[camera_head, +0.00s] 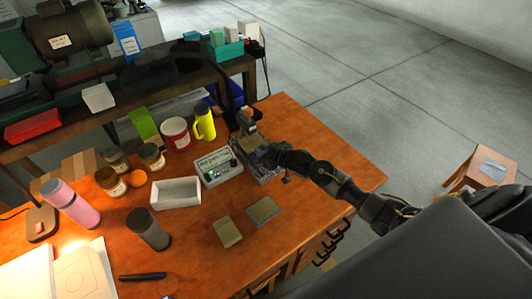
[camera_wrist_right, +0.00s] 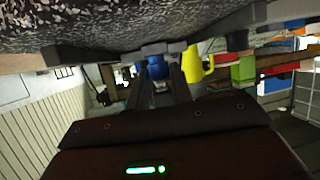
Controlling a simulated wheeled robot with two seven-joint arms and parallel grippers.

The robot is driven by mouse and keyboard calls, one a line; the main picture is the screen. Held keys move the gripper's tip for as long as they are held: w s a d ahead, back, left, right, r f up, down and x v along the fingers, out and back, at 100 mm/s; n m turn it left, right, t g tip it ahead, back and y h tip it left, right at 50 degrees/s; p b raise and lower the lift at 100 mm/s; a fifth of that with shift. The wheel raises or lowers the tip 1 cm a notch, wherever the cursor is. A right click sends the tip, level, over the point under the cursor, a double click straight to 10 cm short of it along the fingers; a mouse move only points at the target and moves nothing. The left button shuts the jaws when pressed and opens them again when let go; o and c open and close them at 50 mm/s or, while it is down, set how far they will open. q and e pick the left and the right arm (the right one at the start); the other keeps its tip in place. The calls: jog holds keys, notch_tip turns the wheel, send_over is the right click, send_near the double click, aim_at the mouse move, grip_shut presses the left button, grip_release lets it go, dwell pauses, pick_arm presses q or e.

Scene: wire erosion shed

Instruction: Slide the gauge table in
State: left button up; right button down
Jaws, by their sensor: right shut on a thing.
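The gauge table (camera_head: 252,143) is a small grey fixture with an upright part, standing on the orange workbench top. My right gripper (camera_head: 268,157) reaches in from the right and meets it at its near right side. The arm hides part of the fixture. In the right wrist view, my right gripper (camera_wrist_right: 163,72) has its fingers shut at a grey edge part, just under a large dark speckled surface (camera_wrist_right: 110,25). What exactly lies between the fingertips is too small to make out. My left gripper is not in view.
A white labelled box (camera_head: 217,167) stands just left of the fixture. A white tray (camera_head: 176,192), a yellow mug (camera_head: 204,122) and several jars stand further left. Two flat plates (camera_head: 262,210) lie in front. The bench's right part (camera_head: 330,150) is clear.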

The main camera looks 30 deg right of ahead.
jog(key=shift+w+r, duration=0.1)
jog(key=shift+r, duration=0.05)
jog(key=c, duration=1.5)
grip_release()
jog(key=shift+o, duration=1.3)
jog(key=shift+w+a, duration=0.1)
jog(key=shift+w, duration=0.05)
jog(key=shift+s+d, duration=0.2)
jog(key=shift+s, duration=0.35)
jog(key=b+v, duration=0.1)
jog(key=v, duration=0.8)
jog(key=shift+s+r, duration=0.2)
jog(key=shift+s, duration=0.15)
